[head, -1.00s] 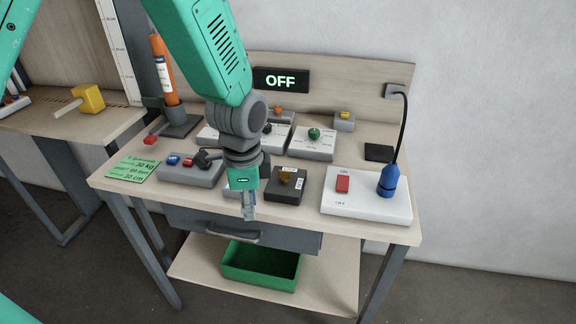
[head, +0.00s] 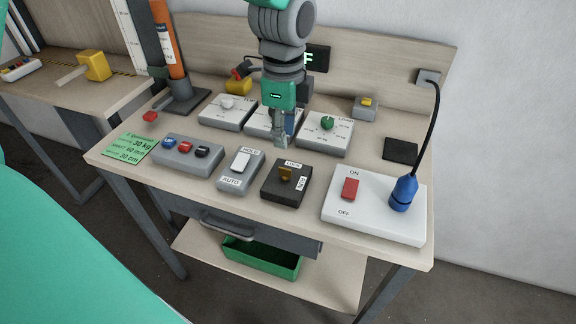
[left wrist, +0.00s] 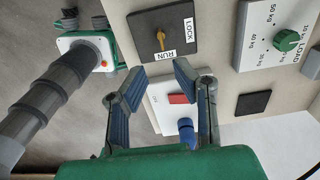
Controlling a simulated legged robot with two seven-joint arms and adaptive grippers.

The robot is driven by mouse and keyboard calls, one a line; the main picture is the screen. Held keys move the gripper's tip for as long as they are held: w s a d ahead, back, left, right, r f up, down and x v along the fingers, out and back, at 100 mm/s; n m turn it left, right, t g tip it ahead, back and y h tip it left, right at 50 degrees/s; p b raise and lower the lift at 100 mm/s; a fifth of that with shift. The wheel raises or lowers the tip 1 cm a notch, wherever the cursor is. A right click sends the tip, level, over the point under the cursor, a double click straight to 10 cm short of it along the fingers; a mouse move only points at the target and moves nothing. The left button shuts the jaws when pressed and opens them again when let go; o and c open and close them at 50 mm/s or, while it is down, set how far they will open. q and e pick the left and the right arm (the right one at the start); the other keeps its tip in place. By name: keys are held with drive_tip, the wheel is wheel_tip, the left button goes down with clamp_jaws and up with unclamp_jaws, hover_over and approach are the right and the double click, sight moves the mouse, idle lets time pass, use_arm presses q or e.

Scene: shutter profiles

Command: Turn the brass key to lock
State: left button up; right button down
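The brass key (head: 286,174) stands in a black box (head: 284,190) with a LOCK label at its far side and a RUN label at its right. In the left wrist view the key (left wrist: 160,40) runs roughly up and down the picture, its lower end near RUN. My left gripper (head: 283,143) is above the table, behind the key box and apart from the key. In the left wrist view its two fingers (left wrist: 152,82) are spread with nothing between them. My right gripper does not show.
A HOLD/AUTO switch box (head: 241,170) stands left of the key box. A white ON/OFF box (head: 375,225) with a blue plug (head: 403,194) stands right. The LOAD dial box (head: 325,142) is behind. The display (head: 318,58) is partly hidden by my arm.

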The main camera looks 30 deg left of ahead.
sight(285, 169)
use_arm(q)
drive_tip(key=f, duration=1)
drive_tip(key=shift+w+f+b, duration=0.2)
drive_tip(key=shift+f+b, duration=0.1)
drive_tip(key=shift+b, duration=0.05)
clamp_jaws()
